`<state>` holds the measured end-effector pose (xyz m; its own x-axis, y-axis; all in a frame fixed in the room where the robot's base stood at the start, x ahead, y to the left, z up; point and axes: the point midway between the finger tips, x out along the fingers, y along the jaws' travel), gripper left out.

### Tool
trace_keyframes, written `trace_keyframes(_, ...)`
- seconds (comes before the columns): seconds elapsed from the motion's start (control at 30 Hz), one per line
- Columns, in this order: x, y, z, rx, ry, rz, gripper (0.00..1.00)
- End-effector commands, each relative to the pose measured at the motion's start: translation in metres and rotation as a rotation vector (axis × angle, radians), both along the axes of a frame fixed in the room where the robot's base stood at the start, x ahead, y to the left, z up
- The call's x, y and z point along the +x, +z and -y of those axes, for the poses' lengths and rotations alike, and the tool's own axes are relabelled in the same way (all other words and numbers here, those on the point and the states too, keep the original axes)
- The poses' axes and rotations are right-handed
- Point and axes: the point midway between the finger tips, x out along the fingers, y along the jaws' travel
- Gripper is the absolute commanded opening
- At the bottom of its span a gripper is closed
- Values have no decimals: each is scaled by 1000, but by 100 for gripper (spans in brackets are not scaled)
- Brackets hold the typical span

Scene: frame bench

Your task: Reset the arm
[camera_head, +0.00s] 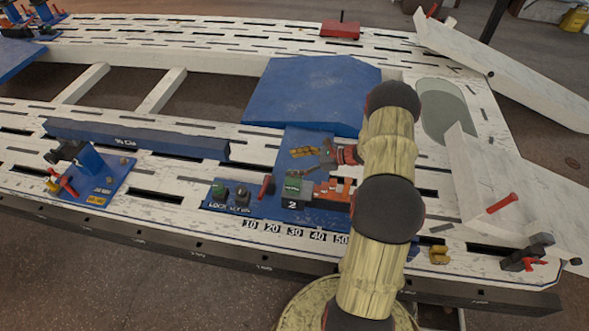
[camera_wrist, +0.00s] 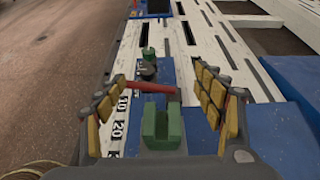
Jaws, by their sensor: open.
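My gripper (camera_wrist: 162,92) is open, its two yellow-padded fingers spread wide with nothing held between them. It is over the blue control panel (camera_head: 255,207) on the white slotted bench. Beyond and between the fingers, the wrist view shows a green notched block (camera_wrist: 162,128) and a red lever (camera_wrist: 145,87). In the head view my arm rises from the bottom centre and bends over the bench, partly hiding the gripper. The green block (camera_head: 297,187) and red lever (camera_head: 266,186) also show there. Contact between the fingers and the panel parts cannot be told.
A green button (camera_head: 219,191) and dark knob (camera_head: 242,196) stand on the panel's left part. A blue bar (camera_head: 137,139) and a blue fixture (camera_head: 88,170) lie to the left. A blue sloped plate (camera_head: 312,92) is behind. White angled plates (camera_head: 520,190) stand at right.

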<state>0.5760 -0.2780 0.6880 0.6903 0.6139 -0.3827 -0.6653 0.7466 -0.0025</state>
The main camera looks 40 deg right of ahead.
Motion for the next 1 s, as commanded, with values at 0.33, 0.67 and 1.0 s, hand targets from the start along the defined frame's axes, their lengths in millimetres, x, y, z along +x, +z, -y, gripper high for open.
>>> trace_keyframes(0.33,0,4,0,0,0,0,69)
trace_keyframes(0.67,0,4,0,-5,3,4,69)
trace_keyframes(1.0,-62,-33,-39,-157,235,-43,69)
